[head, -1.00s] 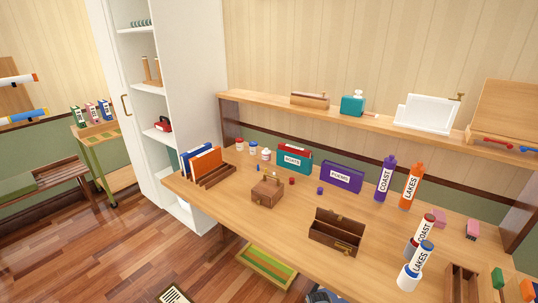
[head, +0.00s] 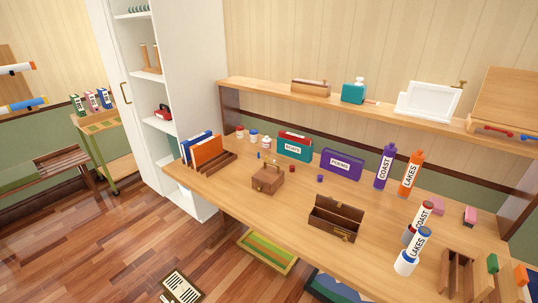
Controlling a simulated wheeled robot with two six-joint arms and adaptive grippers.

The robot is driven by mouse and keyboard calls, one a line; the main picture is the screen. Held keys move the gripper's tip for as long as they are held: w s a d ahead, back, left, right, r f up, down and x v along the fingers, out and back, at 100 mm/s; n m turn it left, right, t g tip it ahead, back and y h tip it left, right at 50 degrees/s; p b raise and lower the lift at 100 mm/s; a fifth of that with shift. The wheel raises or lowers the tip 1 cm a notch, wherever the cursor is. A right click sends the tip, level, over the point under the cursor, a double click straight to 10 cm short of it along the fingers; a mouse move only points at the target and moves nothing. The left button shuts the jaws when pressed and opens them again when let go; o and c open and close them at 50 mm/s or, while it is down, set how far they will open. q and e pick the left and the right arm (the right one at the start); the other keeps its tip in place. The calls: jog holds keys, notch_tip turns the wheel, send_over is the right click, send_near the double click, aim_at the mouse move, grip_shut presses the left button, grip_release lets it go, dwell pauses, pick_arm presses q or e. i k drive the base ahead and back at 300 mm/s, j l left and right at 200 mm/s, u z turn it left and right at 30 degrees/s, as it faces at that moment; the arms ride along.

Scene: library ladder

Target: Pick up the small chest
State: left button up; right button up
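A small brown wooden chest (head: 268,181) with a handle on top stands upright on the wooden desk (head: 290,207), left of the middle. A second brown box (head: 333,228), a longer one with its lid raised and a brass-coloured clasp at the front, stands to its right and nearer the desk's front edge. I cannot tell for sure which of the two is the task's chest, but the one with the handle is the smaller. Neither gripper shows in the head view, and nothing touches either box.
A file rack (head: 210,160) stands left of the chest. Teal (head: 295,146) and purple (head: 342,163) labelled boxes stand behind. Labelled tubes (head: 384,167) and a wooden divider (head: 457,272) are to the right. A shelf (head: 350,110) runs above the desk's back. Desk around the chest is mostly clear.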

aim_at(271, 175)
jog(key=i+j+z, duration=0.2)
jog(key=z, duration=0.15)
jog(key=i+j+z, duration=0.5)
jog(key=z, duration=0.2)
jog(key=j, duration=0.1)
